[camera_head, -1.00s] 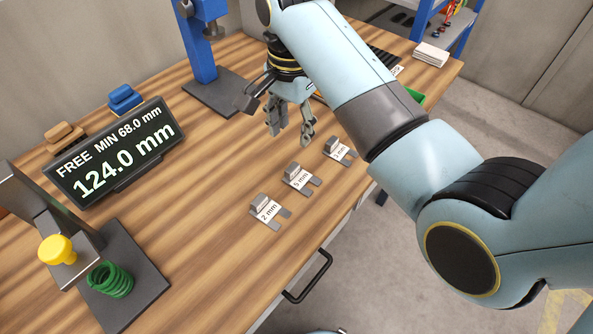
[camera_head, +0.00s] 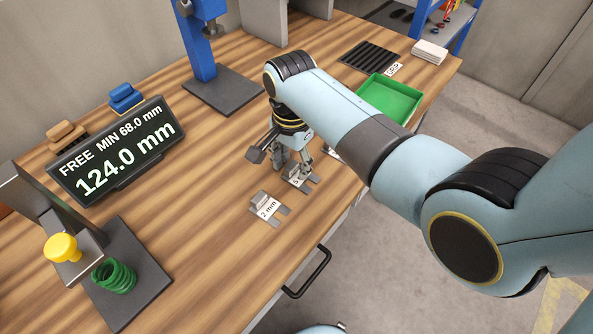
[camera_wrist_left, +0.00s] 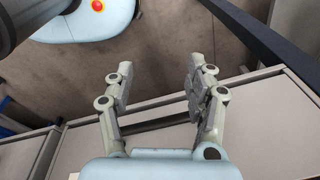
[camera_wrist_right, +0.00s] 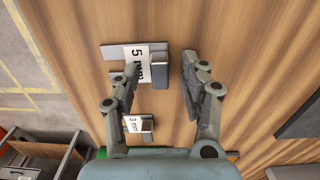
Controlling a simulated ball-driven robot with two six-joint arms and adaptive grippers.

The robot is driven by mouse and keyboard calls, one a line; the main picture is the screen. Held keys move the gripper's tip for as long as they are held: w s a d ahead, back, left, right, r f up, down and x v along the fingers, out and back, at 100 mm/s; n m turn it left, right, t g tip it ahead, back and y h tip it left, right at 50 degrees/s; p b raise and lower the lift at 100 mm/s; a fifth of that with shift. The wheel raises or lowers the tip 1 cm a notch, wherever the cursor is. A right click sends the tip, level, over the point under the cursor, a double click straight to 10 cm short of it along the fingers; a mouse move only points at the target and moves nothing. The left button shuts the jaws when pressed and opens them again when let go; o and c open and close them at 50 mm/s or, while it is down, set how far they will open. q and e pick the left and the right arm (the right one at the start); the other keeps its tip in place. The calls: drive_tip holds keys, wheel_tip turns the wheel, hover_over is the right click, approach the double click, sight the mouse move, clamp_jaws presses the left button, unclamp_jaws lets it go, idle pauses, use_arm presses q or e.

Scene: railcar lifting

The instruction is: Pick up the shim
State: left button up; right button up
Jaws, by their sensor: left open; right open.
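Three grey forked shims with white labels lie in a row on the wooden bench. The 2 mm shim (camera_head: 267,209) is nearest and clear. The 5 mm shim (camera_head: 302,183) is under my right gripper (camera_head: 292,168). In the right wrist view my right gripper (camera_wrist_right: 160,66) is open, and the upright tab of the 5 mm shim (camera_wrist_right: 138,52) stands between its fingertips; I cannot tell whether they touch. The 3 mm shim (camera_wrist_right: 133,124) shows there too, mostly hidden by my arm in the head view. My left gripper (camera_wrist_left: 157,78) is open and empty, seen only in its wrist view.
A display (camera_head: 116,152) reads 124.0 mm. A fixture with a yellow knob (camera_head: 62,248) and green spring (camera_head: 113,276) stands front left. A blue press (camera_head: 203,50), green tray (camera_head: 390,98) and black rack (camera_head: 369,58) stand farther back. A drawer handle (camera_head: 308,273) juts from the bench front.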

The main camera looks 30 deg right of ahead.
clamp_jaws()
drive_tip(key=shift+r, duration=0.2)
